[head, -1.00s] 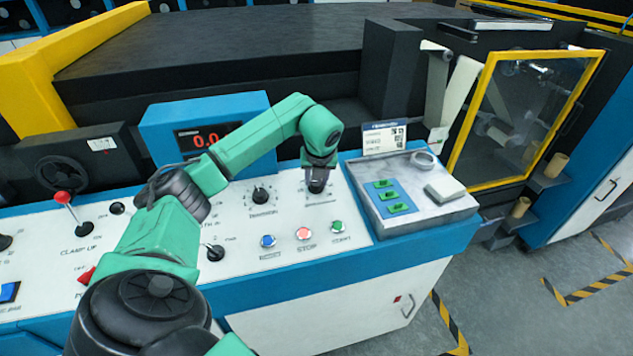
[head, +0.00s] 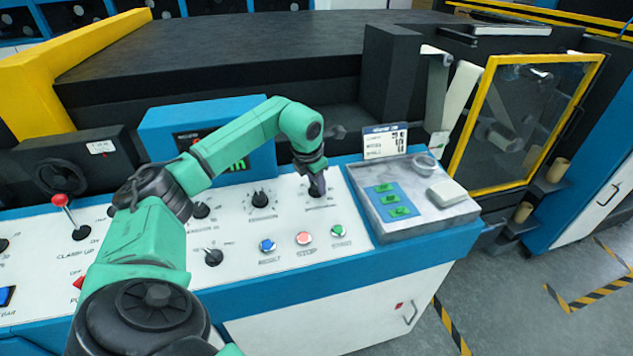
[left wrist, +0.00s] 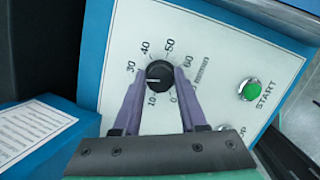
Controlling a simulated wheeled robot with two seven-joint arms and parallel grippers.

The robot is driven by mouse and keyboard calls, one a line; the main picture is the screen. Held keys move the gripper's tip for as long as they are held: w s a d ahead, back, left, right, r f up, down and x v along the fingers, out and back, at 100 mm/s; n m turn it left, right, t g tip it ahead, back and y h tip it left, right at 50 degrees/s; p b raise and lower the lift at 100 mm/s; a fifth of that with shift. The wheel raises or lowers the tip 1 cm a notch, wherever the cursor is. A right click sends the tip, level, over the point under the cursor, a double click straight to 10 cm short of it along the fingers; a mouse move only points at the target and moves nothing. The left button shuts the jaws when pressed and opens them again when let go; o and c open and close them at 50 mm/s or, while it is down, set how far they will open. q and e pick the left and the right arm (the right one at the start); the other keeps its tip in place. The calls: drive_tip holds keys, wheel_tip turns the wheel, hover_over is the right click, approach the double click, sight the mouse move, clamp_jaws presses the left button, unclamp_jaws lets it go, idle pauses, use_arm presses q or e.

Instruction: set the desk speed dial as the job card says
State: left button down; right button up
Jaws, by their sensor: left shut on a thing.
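My left gripper (head: 316,188) reaches down to a dial at the right end of the control panel, and in the head view it mostly hides that dial. In the left wrist view its two purple fingers (left wrist: 158,92) are shut on the sides of the black speed dial (left wrist: 159,72). The scale around it carries numbers from 0 to 60. I cannot clearly tell where its pointer stands. The card (head: 384,142) stands at the back of the grey tray; its writing is too small to read. My right gripper is not in view.
Another dial (head: 260,198) sits left of the held one. Blue (head: 267,245), red (head: 305,238) and green (head: 338,231) buttons line the panel's front. The grey tray (head: 440,215) holds a tape ring and a pale block. A display box (head: 170,118) stands behind, partly hidden by my arm.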

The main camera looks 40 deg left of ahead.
use_arm(q)
drive_tip(key=m+p, duration=0.1)
drive_tip(key=m, duration=0.2)
drive_tip(key=shift+r+m+h, duration=0.15)
drive_tip(key=shift+m+h, duration=0.25)
drive_tip(key=m+p, duration=0.1)
drive_tip(key=m, duration=0.2)
drive_tip(key=shift+m+g, duration=0.3)
drive_tip(key=shift+g, duration=0.1)
drive_tip(key=m+h, duration=0.1)
drive_tip(key=m, duration=0.2)
drive_tip(key=shift+m+g+p, duration=0.4)
drive_tip(key=m, duration=0.3)
drive_tip(key=shift+w+g+p, duration=0.1)
drive_tip(key=shift+g+p, duration=0.2)
drive_tip(key=m, duration=0.4)
drive_tip(key=shift+g, duration=0.4)
drive_tip(key=m, duration=0.3)
drive_tip(key=shift+m+g+p, duration=0.3)
drive_tip(key=shift+g, duration=0.1)
drive_tip(key=m, duration=0.3)
drive_tip(key=shift+m+g+y, duration=0.3)
drive_tip(key=shift+y, duration=0.1)
drive_tip(key=shift+m+y+p, duration=0.3)
drive_tip(key=shift+m+y, duration=0.1)
drive_tip(key=shift+m, duration=1.5)
